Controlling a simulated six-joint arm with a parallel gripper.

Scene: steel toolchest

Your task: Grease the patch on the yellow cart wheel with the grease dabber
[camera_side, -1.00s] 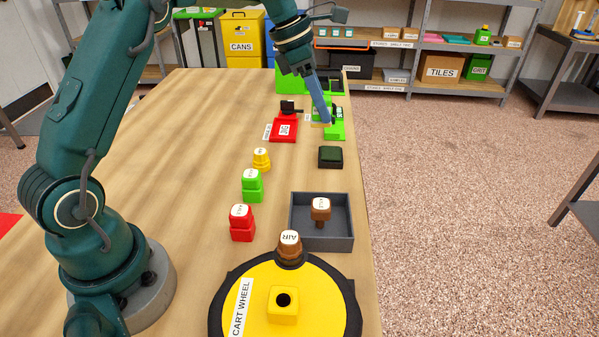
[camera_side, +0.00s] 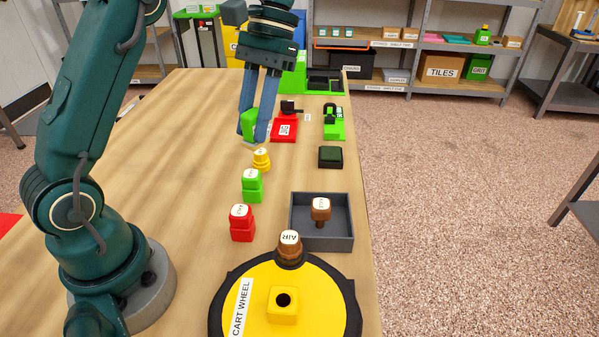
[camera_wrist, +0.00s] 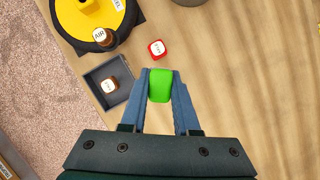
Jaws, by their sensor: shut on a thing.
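My gripper (camera_side: 253,137) is shut on a green block, which I take to be the grease dabber (camera_side: 249,121). It is held above the table, left of the red stand, with a pale underside showing. In the wrist view the dabber (camera_wrist: 160,86) sits between the two blue fingers. The yellow cart wheel (camera_side: 310,279), black-rimmed and labelled CART WHEEL, lies flat at the near end of the table. A yellow block with a dark hole stands on its middle. The wheel is partly in the wrist view (camera_wrist: 70,18). I cannot make out a patch on it.
Yellow (camera_side: 261,160), green (camera_side: 252,187) and red (camera_side: 242,224) pieces stand in a row. A brown AIR cap (camera_side: 290,250) stands at the wheel's far rim. A grey tray (camera_side: 345,243) holds another brown piece. A dark pad (camera_side: 330,157), red stand (camera_side: 283,130) and green stand (camera_side: 334,133) stand farther back.

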